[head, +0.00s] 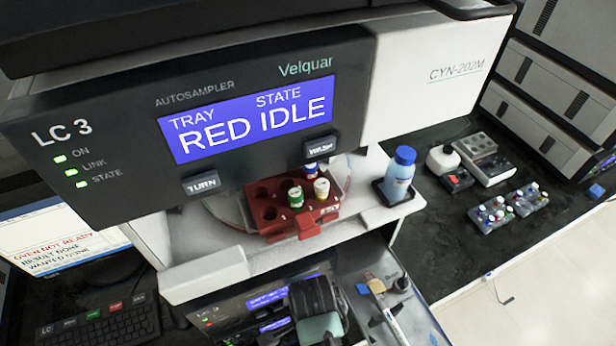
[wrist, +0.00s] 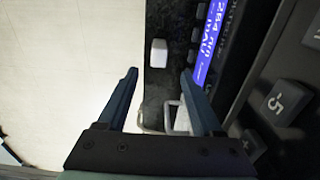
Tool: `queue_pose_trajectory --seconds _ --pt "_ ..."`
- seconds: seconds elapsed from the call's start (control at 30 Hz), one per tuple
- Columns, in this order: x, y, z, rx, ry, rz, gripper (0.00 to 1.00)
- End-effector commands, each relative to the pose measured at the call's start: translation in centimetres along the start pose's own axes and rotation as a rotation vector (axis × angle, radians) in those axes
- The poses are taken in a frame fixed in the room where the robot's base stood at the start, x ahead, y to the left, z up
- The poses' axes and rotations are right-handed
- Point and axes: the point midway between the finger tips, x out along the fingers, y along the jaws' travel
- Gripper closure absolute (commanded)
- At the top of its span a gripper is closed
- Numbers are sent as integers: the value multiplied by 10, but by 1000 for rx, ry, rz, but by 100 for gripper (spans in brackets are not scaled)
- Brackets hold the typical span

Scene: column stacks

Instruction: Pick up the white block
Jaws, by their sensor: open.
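A small white block (wrist: 158,52) with rounded corners shows in the wrist view on a narrow dark surface, near the top centre. My gripper (wrist: 160,74) is open and empty, its two dark fingers spread to either side. The block lies beyond the fingertips, roughly in line with the gap between them, and nothing touches it. I cannot pick out this block in the head view. My arm's end (head: 318,308) shows there at the bottom centre, its fingertips not clear.
A blue display (wrist: 207,40) and keypad (wrist: 282,102) stand to the right, pale floor (wrist: 70,60) to the left. In the head view a red rack (head: 290,212) of vials and a blue-capped bottle (head: 399,175) stand above.

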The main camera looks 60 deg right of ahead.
Motion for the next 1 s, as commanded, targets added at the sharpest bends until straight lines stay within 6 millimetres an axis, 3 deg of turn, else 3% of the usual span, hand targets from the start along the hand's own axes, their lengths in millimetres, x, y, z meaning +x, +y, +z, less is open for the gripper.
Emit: queue_pose_trajectory --seconds 0.1,0.37,0.7,1.0 --pt "18 0 0 1 0 2 32" --pt "35 2 1 1 0 2 32" --pt "76 4 4 1 0 -1 32" --pt "80 4 4 1 0 -1 32"
